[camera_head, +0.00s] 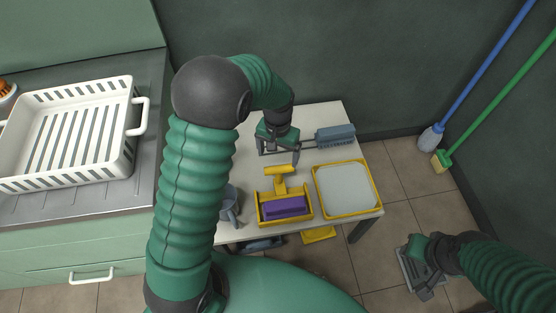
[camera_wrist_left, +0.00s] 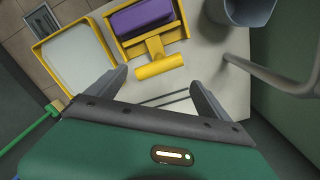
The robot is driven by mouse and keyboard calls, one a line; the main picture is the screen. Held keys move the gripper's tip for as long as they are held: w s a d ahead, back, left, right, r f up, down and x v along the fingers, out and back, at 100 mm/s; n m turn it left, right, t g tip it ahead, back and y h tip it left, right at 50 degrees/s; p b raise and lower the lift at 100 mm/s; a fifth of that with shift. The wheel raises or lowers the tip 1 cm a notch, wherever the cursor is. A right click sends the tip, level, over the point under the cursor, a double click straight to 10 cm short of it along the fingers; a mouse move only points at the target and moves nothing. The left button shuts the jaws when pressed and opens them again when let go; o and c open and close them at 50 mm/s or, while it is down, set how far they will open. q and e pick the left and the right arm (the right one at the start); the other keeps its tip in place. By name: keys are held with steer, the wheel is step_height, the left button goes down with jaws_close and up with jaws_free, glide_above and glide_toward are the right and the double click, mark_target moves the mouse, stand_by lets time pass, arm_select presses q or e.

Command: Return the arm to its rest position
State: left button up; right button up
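My left arm rises through the middle of the head view and bends down over a white table (camera_head: 338,118). My left gripper (camera_head: 280,150) is above the table, behind a yellow press (camera_head: 283,187) with a purple block (camera_head: 284,207) in its front. In the left wrist view my left gripper (camera_wrist_left: 160,92) has its fingers spread with nothing between them. The press (camera_wrist_left: 158,66) and purple block (camera_wrist_left: 142,16) lie beyond the fingertips. My right gripper (camera_head: 424,272) is low at the right, away from the table and over the floor; its finger opening is unclear.
A yellow-rimmed tray (camera_head: 346,190) is right of the press. A grey ridged object (camera_head: 335,137) is at the table's back. A grey cup (camera_head: 229,203) is at its left, partly hidden by my arm. A white basket (camera_head: 75,130) sits on the left counter. Brooms (camera_head: 441,161) lean at right.

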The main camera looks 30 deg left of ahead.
arm_select(q)
steer(key=shift+r, duration=0.5)
steer(key=s+d+r+t, duration=0.1)
steer(key=s+d+r, duration=0.15)
steer(key=s, duration=0.45)
steer(key=s+d+r+t, duration=0.1)
steer(key=s+r+t, duration=0.15)
steer(key=s, duration=0.45)
step_height(320, 180, up, 23)
steer(key=p, duration=2.2)
steer(key=shift+w+f+m+g+p, duration=0.2)
steer(key=shift+w+m+g+p, duration=0.1)
steer(key=shift+w+g+p, duration=0.15)
steer(key=shift+s, duration=0.1)
